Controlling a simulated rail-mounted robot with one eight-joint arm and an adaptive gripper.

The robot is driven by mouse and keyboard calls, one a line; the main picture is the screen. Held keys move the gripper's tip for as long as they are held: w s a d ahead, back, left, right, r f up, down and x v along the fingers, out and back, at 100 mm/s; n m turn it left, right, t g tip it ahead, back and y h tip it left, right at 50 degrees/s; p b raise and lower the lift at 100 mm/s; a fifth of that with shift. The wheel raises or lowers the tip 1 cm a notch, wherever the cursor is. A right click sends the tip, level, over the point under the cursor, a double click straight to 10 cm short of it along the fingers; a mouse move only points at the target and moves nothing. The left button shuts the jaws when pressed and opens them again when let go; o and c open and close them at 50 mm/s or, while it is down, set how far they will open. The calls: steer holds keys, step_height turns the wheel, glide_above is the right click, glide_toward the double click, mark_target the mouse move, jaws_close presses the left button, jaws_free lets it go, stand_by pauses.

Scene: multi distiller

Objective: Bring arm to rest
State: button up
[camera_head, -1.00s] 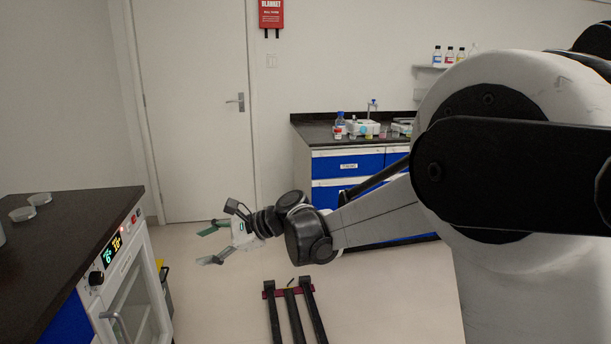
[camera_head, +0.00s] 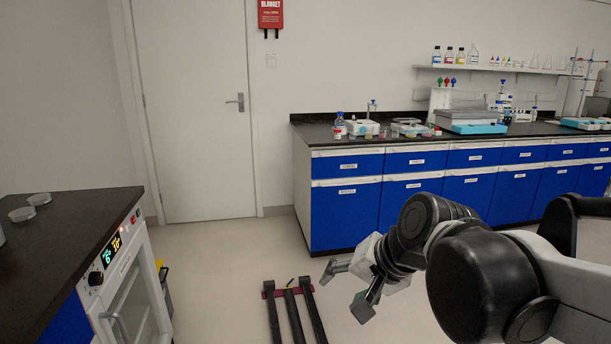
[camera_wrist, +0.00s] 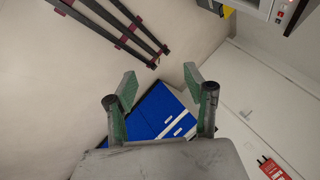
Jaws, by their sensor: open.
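My gripper (camera_head: 350,289) is in the lower middle of the head view, in front of the blue-fronted lab bench. Its two fingers are spread apart with nothing between them. It points left and downward in the picture, above the floor. In the wrist view my gripper (camera_wrist: 160,100) shows two green-padded fingers standing apart and empty. My arm comes in from the lower right of the head view and is bent low.
A bench (camera_head: 345,216) with blue drawers and instruments runs along the back wall. A dark counter (camera_head: 75,225) with an oven (camera_head: 135,285) stands at left. Dark rails (camera_head: 292,318) lie on the floor. A closed door (camera_head: 192,110) is behind.

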steer(key=s+d+f+n+t+h, duration=0.1)
steer(key=s+d+f+n+h, duration=0.35)
steer(key=s+d, duration=0.75)
step_height(320, 180, up, 14)
steer(key=p, duration=1.4)
steer(key=shift+w+d, duration=0.4)
